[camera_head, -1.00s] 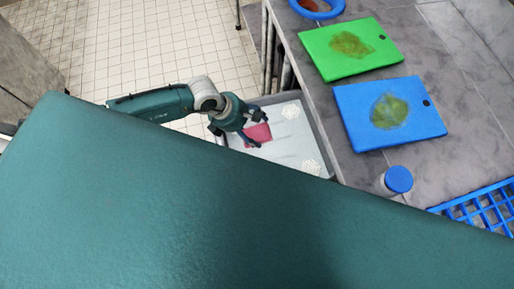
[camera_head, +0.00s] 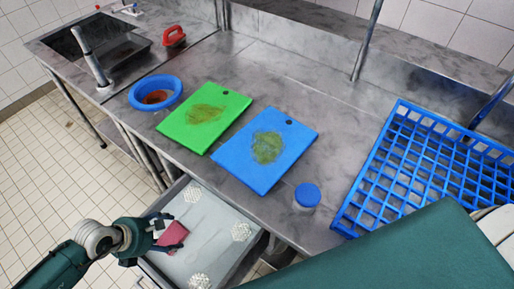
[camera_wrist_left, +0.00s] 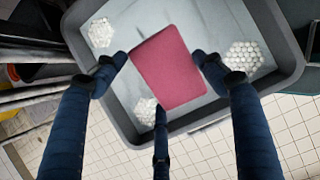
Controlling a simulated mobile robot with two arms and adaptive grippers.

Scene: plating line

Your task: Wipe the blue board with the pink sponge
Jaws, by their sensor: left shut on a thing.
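The blue board (camera_head: 240,172) lies flat on the steel counter with a greenish-brown stain (camera_head: 267,147) on its middle. The pink sponge (camera_head: 172,236) is at my left gripper (camera_head: 158,237), over the grey tray below the counter's front edge. In the left wrist view the sponge (camera_wrist_left: 168,65) sits between the dark fingers of the left gripper (camera_wrist_left: 162,75), which is shut on it. I cannot tell how far the sponge is above the tray floor. My right gripper is not in view.
The grey tray (camera_head: 187,262) has white dotted patches. A stained green board (camera_head: 232,103) lies left of the blue one. A blue bowl (camera_head: 136,96), a blue-lidded jar (camera_head: 307,194), a blue rack (camera_head: 372,187), a red-handled item (camera_head: 173,36) and a sink (camera_head: 100,45) are around.

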